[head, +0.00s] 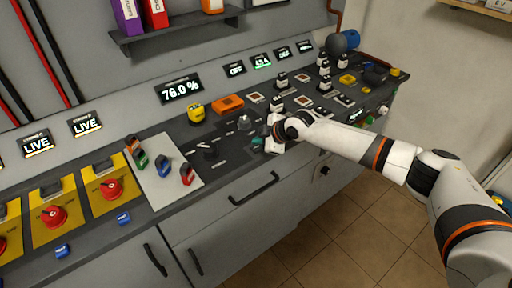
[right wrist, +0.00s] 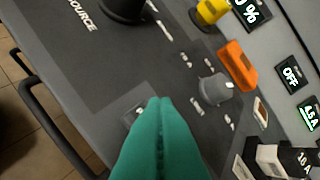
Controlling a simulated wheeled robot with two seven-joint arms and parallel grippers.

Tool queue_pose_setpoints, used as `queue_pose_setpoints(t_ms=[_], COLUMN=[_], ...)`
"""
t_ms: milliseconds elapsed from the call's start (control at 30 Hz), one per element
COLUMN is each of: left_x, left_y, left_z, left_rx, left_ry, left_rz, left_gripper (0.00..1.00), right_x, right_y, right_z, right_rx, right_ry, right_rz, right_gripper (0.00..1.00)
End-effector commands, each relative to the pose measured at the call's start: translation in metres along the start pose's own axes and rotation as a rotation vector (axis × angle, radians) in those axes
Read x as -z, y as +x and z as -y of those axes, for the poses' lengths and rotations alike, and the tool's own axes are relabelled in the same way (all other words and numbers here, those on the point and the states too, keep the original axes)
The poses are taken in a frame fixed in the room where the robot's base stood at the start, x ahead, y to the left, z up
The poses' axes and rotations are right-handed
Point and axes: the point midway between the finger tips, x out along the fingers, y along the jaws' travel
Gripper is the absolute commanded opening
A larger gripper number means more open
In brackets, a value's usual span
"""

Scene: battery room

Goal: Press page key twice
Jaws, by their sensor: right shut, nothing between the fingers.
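My right gripper (head: 257,143) reaches over the front part of the dark console top (head: 221,172). In the right wrist view its teal fingers (right wrist: 160,103) are shut together with nothing between them. A small dark square plate with a light mark (right wrist: 134,114) shows beside the fingertips and is partly hidden by them. It may be the page key, but no label is readable. I cannot tell whether the fingertips touch it. My left gripper is not in view.
A grey knob (right wrist: 215,88), an orange block (right wrist: 237,65) and a yellow part (right wrist: 211,11) stand near the fingers. A large black knob (right wrist: 122,8) is labelled SOURCE. Lit displays line the back, one reading 78.0 % (head: 181,89). A drawer handle (head: 254,188) juts out in front.

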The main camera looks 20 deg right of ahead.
Motion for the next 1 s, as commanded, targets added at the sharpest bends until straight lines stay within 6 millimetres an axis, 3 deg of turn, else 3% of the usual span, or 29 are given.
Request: queue_pose_setpoints(t_ms=[1000], left_x=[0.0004], left_y=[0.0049], left_z=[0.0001], left_rx=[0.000], left_ry=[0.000], left_rz=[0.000], left_gripper=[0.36], right_x=[0.0055], right_y=[0.0077], right_z=[-0.0058], right_rx=[0.000], right_ry=[0.000], right_rz=[0.000], right_gripper=[0.00])
